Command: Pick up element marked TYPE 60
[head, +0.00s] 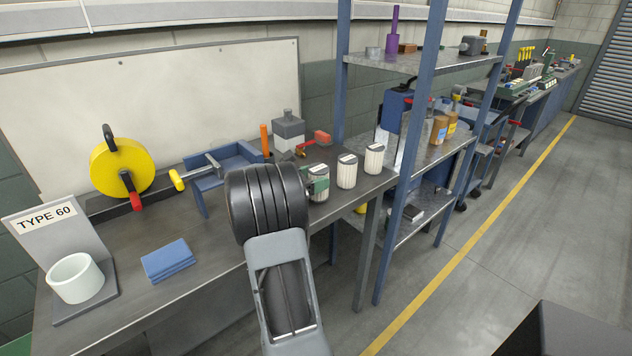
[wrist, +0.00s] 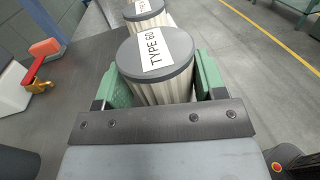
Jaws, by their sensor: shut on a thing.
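The element marked TYPE 60 (wrist: 155,58) is a pale ribbed cylinder with a grey top and a white label, upright between the green fingers in the wrist view. My gripper (wrist: 160,85) is shut on it, one finger on each side. In the head view the held element (head: 317,185) is partly hidden by my arm and a green finger, at the workbench's right part. A white ring-shaped cup (head: 75,278) stands on a grey stand with a TYPE 60 sign (head: 46,219) at the bench's left end.
Two similar elements (head: 346,171) (head: 374,160) stand to the right of the held one. A blue folded cloth (head: 167,260), a yellow reel (head: 122,167), a blue vise-like fixture (head: 222,172) and a red-handled part (head: 322,137) are on the bench (head: 130,302). A blue-post shelf (head: 425,120) stands right.

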